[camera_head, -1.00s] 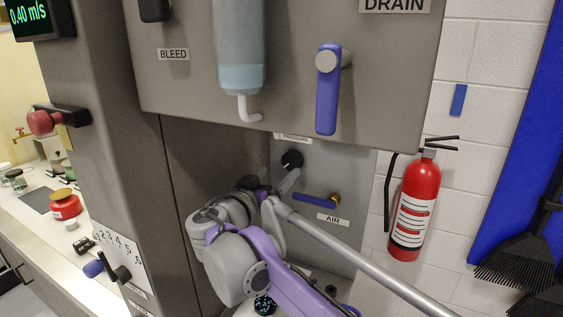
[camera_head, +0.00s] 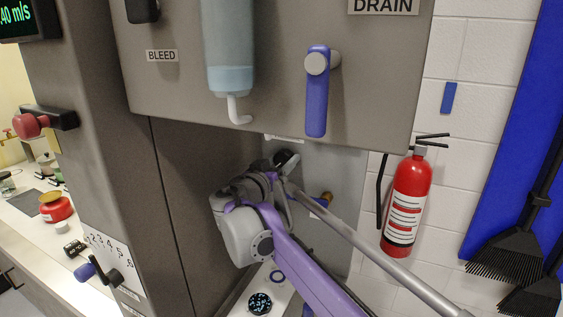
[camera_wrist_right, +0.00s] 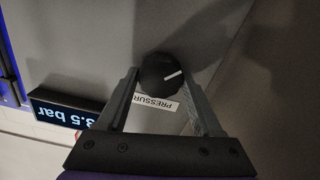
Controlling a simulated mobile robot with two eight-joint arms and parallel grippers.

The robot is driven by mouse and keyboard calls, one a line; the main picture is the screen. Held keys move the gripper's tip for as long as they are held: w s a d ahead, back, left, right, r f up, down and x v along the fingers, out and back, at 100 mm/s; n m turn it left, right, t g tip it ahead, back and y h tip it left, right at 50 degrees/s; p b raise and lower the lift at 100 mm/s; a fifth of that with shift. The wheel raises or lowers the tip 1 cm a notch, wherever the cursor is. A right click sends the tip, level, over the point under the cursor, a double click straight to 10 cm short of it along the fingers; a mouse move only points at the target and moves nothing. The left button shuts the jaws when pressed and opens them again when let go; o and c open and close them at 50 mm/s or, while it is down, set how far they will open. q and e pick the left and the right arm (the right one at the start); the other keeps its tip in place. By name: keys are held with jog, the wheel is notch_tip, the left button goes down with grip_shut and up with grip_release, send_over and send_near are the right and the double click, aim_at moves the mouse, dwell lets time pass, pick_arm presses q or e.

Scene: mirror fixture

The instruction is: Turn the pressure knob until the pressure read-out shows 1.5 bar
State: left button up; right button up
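The black pressure knob (camera_wrist_right: 160,72) with a white pointer line is on a grey panel in the right wrist view, with its PRESSURE label (camera_wrist_right: 155,103) beside it, partly behind a finger. The open fingers of my right gripper (camera_wrist_right: 161,80) stand one on each side of the knob, with what looks like a narrow gap; I cannot tell whether they touch it. The pressure read-out (camera_wrist_right: 64,112) seems to show 3.5 bar, upside down and partly cut off by the finger. In the head view the knob (camera_head: 281,156) is mostly hidden by my right gripper (camera_head: 288,168). My left gripper is not in view.
The cabinet with the DRAIN handle (camera_head: 317,95) and a clear cylinder (camera_head: 230,45) overhangs the knob. A grey column (camera_head: 90,130) is on the left. A fire extinguisher (camera_head: 407,205) hangs on the right wall. The AIR valve (camera_head: 325,199) is mostly behind my arm.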

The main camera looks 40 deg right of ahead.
jog(key=c, duration=0.9)
jog(key=shift+o, duration=0.2)
